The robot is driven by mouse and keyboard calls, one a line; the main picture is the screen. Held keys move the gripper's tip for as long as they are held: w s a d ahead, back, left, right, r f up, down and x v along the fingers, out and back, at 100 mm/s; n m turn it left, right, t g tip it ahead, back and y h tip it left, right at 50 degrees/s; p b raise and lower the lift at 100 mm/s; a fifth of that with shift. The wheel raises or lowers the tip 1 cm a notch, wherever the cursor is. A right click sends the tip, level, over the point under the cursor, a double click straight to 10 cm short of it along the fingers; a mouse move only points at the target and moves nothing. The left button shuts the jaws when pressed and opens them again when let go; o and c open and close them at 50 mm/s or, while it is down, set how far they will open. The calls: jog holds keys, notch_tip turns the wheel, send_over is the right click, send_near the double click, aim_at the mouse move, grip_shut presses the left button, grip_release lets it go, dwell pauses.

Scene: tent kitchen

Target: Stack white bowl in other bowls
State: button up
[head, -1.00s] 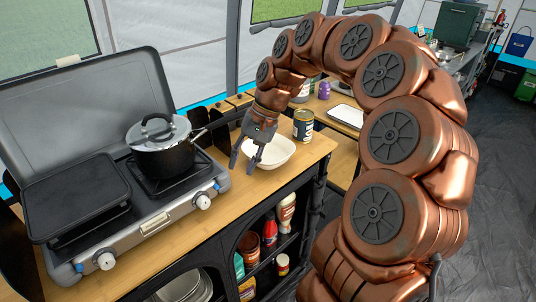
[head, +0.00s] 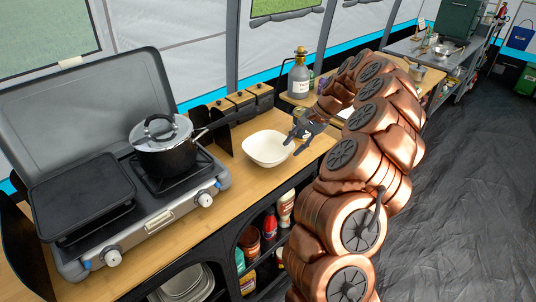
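A white bowl (head: 268,149) stands upright on the wooden counter, right of the stove, and looks empty. My gripper (head: 292,145) is at the bowl's right side, with its dark fingers spread apart and pointing left toward the rim. The fingers look open with nothing between them; I cannot tell whether one touches the rim. Pale metal round ware (head: 182,284) is on the shelf under the counter, partly cut off by the frame; I cannot tell whether it is bowls. No other white bowl is clearly visible.
A camping stove (head: 130,215) with a lidded black pot (head: 165,148) fills the counter's left. Bottles (head: 270,222) sit on the shelf below. A far table (head: 425,50) holds small items. Dark floor at right is open.

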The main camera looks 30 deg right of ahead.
aim_at(285, 157)
jog(key=shift+s+p+x, duration=0.15)
jog(key=shift+p+x, duration=0.4)
jog(key=shift+x, duration=0.85)
jog(key=shift+s+p+x, duration=0.15)
jog(key=shift+p+x, duration=0.35)
jog(key=shift+x, duration=0.95)
jog(key=shift+c, duration=0.4)
grip_shut()
